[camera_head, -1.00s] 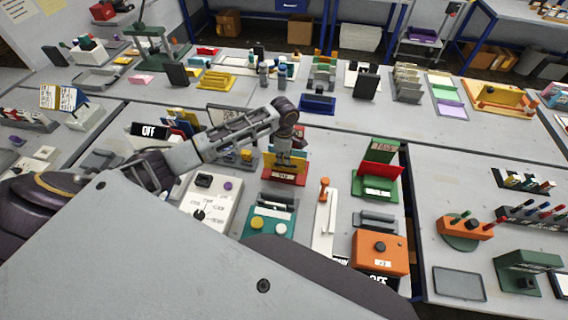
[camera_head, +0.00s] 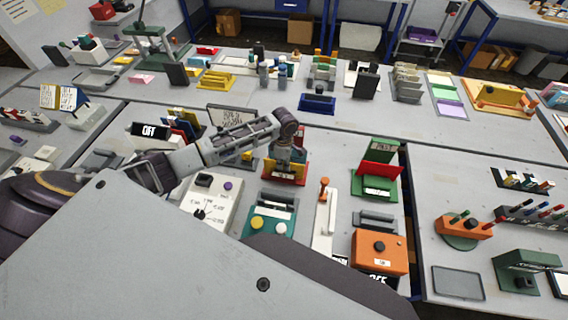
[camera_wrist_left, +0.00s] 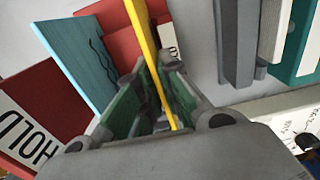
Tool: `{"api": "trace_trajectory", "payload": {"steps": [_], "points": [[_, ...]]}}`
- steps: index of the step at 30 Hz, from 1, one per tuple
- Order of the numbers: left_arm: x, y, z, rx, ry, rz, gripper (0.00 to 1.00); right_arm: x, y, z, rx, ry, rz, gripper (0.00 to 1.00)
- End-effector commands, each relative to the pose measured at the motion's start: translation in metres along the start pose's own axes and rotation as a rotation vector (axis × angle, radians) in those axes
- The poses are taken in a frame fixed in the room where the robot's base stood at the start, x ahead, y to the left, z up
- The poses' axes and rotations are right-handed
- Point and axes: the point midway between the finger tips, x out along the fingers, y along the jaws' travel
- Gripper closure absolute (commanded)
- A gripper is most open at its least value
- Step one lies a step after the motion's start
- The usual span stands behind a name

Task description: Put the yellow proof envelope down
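My left gripper (camera_head: 287,166) is low over a red holder (camera_head: 284,179) in the head view. In the left wrist view, the yellow envelope (camera_wrist_left: 147,45) shows edge-on as a thin upright strip. It runs between the two green-padded fingers of my left gripper (camera_wrist_left: 160,85). The inner faces of both pads show, with a gap beside the strip, so the fingers look open around it. A red part with the word HOLD (camera_wrist_left: 38,110) and a blue panel (camera_wrist_left: 77,55) are to its left. The envelope's lower end is hidden. My right gripper is not in view.
A green stand with a red panel (camera_head: 380,170) is right of the holder. A teal box with round buttons (camera_head: 268,222), a white lever unit (camera_head: 324,222) and an orange box (camera_head: 379,252) are nearer. A white dial panel (camera_head: 205,203) is at left.

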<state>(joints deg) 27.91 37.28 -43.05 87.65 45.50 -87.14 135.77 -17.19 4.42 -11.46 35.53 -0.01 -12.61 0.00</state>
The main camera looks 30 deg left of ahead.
Motion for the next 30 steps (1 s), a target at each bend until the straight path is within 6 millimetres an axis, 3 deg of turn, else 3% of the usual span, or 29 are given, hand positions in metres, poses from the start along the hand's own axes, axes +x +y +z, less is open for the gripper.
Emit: {"api": "trace_trajectory", "payload": {"steps": [3,17,23,30], "points": [[0.000,0.000,0.000,0.000,0.000,0.000,0.73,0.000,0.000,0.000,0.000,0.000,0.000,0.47],[-0.004,0.000,-0.001,0.000,0.000,0.000,0.73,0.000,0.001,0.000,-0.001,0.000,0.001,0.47],[-0.018,0.000,0.000,0.001,-0.001,0.001,0.73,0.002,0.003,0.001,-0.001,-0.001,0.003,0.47],[-0.051,0.000,0.000,0.001,-0.001,0.002,0.73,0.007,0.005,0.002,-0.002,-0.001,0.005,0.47]]}}
